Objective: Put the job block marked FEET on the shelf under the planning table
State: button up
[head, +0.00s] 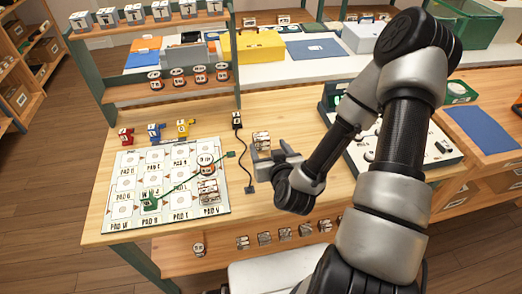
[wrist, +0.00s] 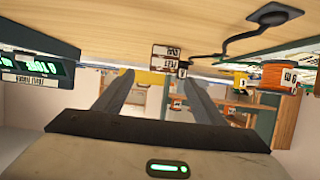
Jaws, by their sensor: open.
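A small pale block with dark print (head: 261,139) stands on the planning table (head: 300,121), right of the pad board. In the wrist view the block (wrist: 166,56) appears upside down, ahead of and between my fingers; its lower label may read FEET, but the print is small. My gripper (head: 273,156) is open beside the block at table height. In the wrist view, my gripper (wrist: 158,76) shows its two fingers apart, with nothing clearly held. The shelf under the table (head: 180,262) holds a row of several small blocks (head: 285,234).
The pad board (head: 125,201) carries a green piece (head: 149,200), a pale block (head: 209,192) and an orange-rimmed spool (head: 206,167). A dark cable (head: 248,188) lies left of my gripper. A white console (head: 368,150) stands right, behind my arm. Red, blue and yellow pieces (head: 155,131) line the board's back.

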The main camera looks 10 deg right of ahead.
aim_at(260, 133)
jog(key=b+x, duration=0.2)
jog(key=x, duration=0.1)
jog(key=shift+s+d+f+b, duration=0.1)
jog(key=shift+d+f+b, duration=0.05)
jog(key=shift+f+b, duration=0.2)
jog(key=w+b, duration=0.1)
jog(key=b, duration=0.3)
jog(key=shift+w, duration=0.1)
jog(key=b, duration=0.4)
jog(key=shift+w+f, duration=0.2)
jog(key=shift+w, duration=0.05)
jog(key=shift+w, duration=0.3)
jog(key=shift+a+r+b+x, duration=0.15)
jog(key=shift+b+x, duration=0.15)
jog(key=shift+x, duration=0.85)
jog(key=shift+a+r+b+x, duration=0.15)
jog(key=shift+b+x, duration=0.1)
jog(key=shift+x, duration=0.9)
jog(key=shift+a+b+x, duration=0.15)
jog(key=shift+b+x, duration=0.15)
jog(key=shift+x, duration=0.9)
jog(key=shift+w, duration=0.1)
jog(key=shift+c, duration=0.3)
jog(key=c, duration=1.2)
